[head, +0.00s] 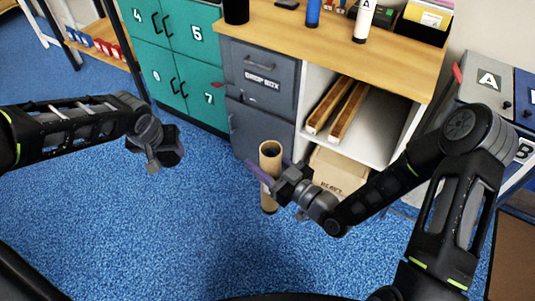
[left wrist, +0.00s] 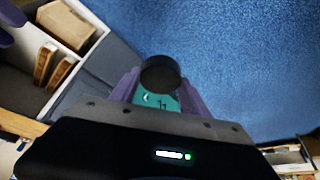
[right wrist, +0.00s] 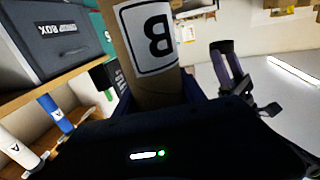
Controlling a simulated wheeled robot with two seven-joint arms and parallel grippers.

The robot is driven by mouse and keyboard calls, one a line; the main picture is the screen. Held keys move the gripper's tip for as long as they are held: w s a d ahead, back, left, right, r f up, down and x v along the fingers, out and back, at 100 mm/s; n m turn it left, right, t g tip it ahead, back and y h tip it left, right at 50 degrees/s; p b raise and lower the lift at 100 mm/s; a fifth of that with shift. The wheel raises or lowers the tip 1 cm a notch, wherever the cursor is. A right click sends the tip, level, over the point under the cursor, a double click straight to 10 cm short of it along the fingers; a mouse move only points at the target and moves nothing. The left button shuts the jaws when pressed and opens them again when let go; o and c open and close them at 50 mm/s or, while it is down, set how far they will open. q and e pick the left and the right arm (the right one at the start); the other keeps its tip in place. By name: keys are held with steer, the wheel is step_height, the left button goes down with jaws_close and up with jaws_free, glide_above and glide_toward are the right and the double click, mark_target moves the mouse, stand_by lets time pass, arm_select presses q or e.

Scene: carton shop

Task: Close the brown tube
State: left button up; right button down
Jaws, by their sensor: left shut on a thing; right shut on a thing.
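The brown tube (head: 269,200) stands upright in the air in the head view, its top end open. My right gripper (head: 266,173) is shut around its middle. In the right wrist view the tube (right wrist: 140,25) carries a white label with a B. My left gripper (head: 155,163) is apart from the tube, to its left. In the left wrist view its purple fingers are shut on a round black cap (left wrist: 160,75). In the head view I cannot make out the cap clearly. My left gripper also shows in the right wrist view (right wrist: 228,62).
A wooden counter (head: 290,35) holds a blue tube (head: 313,12), a white tube (head: 364,20) and a black container (head: 236,10). Below are a grey drop box (head: 262,68) and a shelf with long cartons (head: 345,105). Teal lockers (head: 180,60) stand left. Blue floor between my grippers is clear.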

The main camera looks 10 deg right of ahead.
arm_select(q)
steer(key=s+d+r+m, duration=0.1)
steer(key=d+r, duration=0.3)
steer(key=d, duration=0.4)
steer(key=s+d+r+m, duration=0.1)
steer(key=d+r, duration=0.3)
steer(key=d, duration=0.5)
steer(key=s+d+r+m+h, duration=0.1)
steer(key=s+d+r, duration=0.2)
steer(key=d, duration=0.6)
steer(key=shift+s+r, duration=0.15)
steer(key=shift+r, duration=0.4)
steer(key=shift+f, duration=0.15)
steer(key=shift+f, duration=1.9)
steer(key=shift+f, duration=0.1)
steer(key=shift+f, duration=0.75)
steer(key=shift+f, duration=0.6)
